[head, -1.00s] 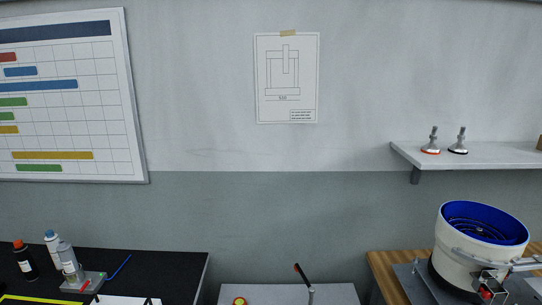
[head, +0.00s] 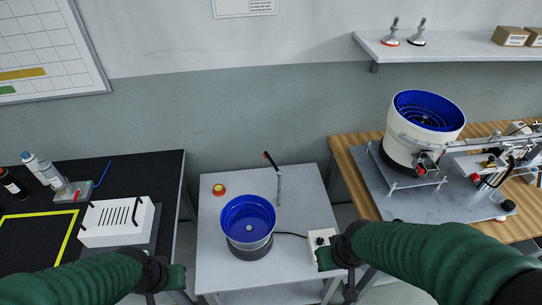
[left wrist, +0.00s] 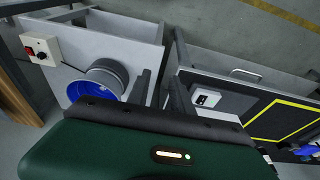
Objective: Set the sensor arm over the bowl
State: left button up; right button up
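The sensor arm (head: 271,161) is a thin black rod with a red tip, on a slim grey post (head: 280,189) behind the bowl. It points up and to the left, apart from the bowl. The blue bowl (head: 248,216) sits on a dark round base on the small grey table; it also shows in the left wrist view (left wrist: 78,91). My left gripper (head: 172,283) is in front of the white slotted box, left of the bowl. My right gripper (head: 333,260) is beside the control box, right of the bowl. Both look empty, but their fingers are unclear.
A white control box (head: 320,243) with a cable and a red button (head: 219,189) are on the grey table (head: 218,265). A white slotted box (head: 118,221) stands on the black bench at left. A larger feeder (head: 398,150) stands on the wooden bench at right.

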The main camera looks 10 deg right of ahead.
aim_at(273, 163)
jog(key=l+z, duration=0.6)
jog(key=z, duration=0.15)
jog(key=l+z, duration=0.35)
jog(key=i+j, duration=0.05)
